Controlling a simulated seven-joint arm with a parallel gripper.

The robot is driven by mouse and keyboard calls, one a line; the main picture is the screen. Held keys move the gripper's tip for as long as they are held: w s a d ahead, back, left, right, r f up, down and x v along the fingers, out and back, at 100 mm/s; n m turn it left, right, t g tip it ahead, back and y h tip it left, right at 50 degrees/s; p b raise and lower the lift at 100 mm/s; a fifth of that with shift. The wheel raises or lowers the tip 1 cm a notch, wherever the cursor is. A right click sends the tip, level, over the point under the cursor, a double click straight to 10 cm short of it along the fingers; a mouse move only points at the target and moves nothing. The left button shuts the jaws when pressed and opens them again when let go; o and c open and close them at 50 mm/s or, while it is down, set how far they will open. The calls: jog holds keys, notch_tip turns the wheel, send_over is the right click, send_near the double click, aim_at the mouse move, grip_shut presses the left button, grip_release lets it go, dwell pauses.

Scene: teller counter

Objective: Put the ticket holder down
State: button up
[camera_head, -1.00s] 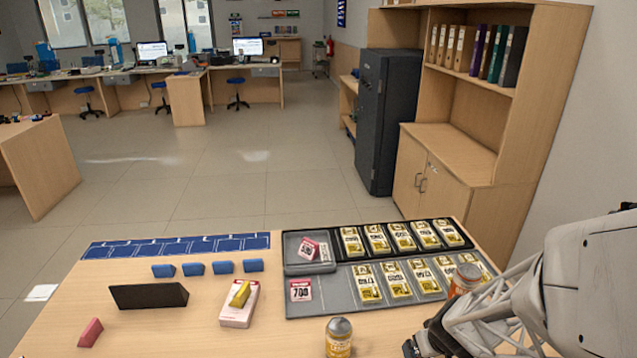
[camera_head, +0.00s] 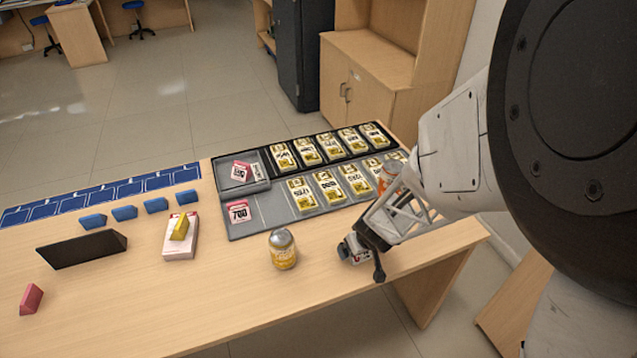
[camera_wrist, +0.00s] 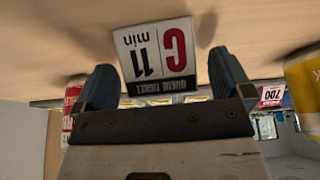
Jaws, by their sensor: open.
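The ticket holder shows in the wrist view as a small white and red card (camera_wrist: 153,50) reading "C 11 min" and "QUEUE TICKET", upside down in the picture. My gripper (camera_wrist: 165,80) is open, with one dark finger on each side of the card. A gap shows on the right; the left finger is very close, and I cannot tell whether it touches. The card's edge appears to meet the wooden counter. In the head view my gripper (camera_head: 362,262) is low at the counter's right front, with a small part of the ticket holder (camera_head: 354,252) showing.
A yellow jar (camera_head: 283,252) stands left of my gripper. An orange jar (camera_head: 387,178) is partly hidden behind my arm. The grey tray (camera_head: 262,224) with several yellow packs lies behind. The counter (camera_head: 235,305) is bare at the front; its right edge is near.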

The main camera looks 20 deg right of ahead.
dwell(0.4)
jog(key=c, duration=1.1)
jog(key=shift+r, duration=1.75)
jog(key=s+a, duration=0.1)
jog(key=s, duration=0.4)
jog(key=s+a+r, duration=0.1)
jog(key=s+a, duration=0.1)
jog(key=s, duration=0.3)
jog(key=s+a, duration=0.1)
jog(key=s, duration=0.4)
jog(key=shift+s+a+r, duration=0.15)
jog(key=shift+a+r, duration=0.1)
jog(key=shift+a, duration=0.15)
